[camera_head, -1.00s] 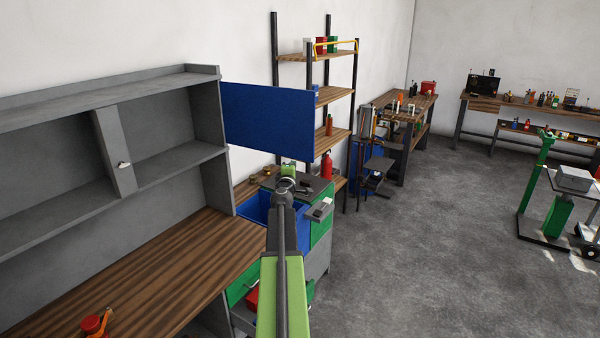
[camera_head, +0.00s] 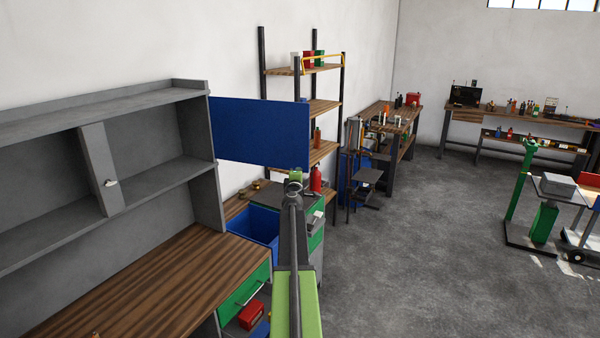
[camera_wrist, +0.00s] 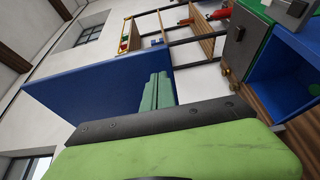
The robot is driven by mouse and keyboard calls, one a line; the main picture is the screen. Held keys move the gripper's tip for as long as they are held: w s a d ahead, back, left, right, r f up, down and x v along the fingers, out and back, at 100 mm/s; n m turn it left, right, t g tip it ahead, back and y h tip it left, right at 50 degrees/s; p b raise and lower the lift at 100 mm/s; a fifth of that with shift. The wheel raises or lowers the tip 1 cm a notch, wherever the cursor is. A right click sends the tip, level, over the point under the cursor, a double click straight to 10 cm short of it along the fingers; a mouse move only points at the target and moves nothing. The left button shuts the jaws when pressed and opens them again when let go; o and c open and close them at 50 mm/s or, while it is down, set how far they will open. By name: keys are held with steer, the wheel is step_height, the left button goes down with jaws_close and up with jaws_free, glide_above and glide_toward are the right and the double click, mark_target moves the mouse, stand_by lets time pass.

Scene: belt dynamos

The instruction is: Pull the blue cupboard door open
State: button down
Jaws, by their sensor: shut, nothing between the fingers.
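The blue cupboard door (camera_head: 260,133) stands swung wide open at the right end of the grey wall cupboard (camera_head: 150,99). The cupboard's open shelves show to its left. My gripper (camera_head: 295,175) is just below the door's lower edge, near its free right corner in the head view. In the wrist view, the green fingers (camera_wrist: 157,92) are closed together with nothing between them and overlap the door's panel (camera_wrist: 105,85). I cannot tell whether they touch it. A small handle (camera_head: 111,183) shows on the cupboard's grey middle upright.
A wooden worktop (camera_head: 150,280) runs below the cupboard. A blue bin (camera_head: 253,225) and a green-fronted cabinet (camera_head: 315,235) stand beyond it, under the door. A tall shelf rack (camera_head: 341,105) is behind. Open grey floor (camera_head: 420,240) lies to the right.

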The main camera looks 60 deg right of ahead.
steer(key=shift+a, duration=0.1)
steer(key=s+a, duration=0.4)
steer(key=s, duration=0.6)
steer(key=shift+s+a, duration=0.3)
steer(key=shift+s, duration=0.05)
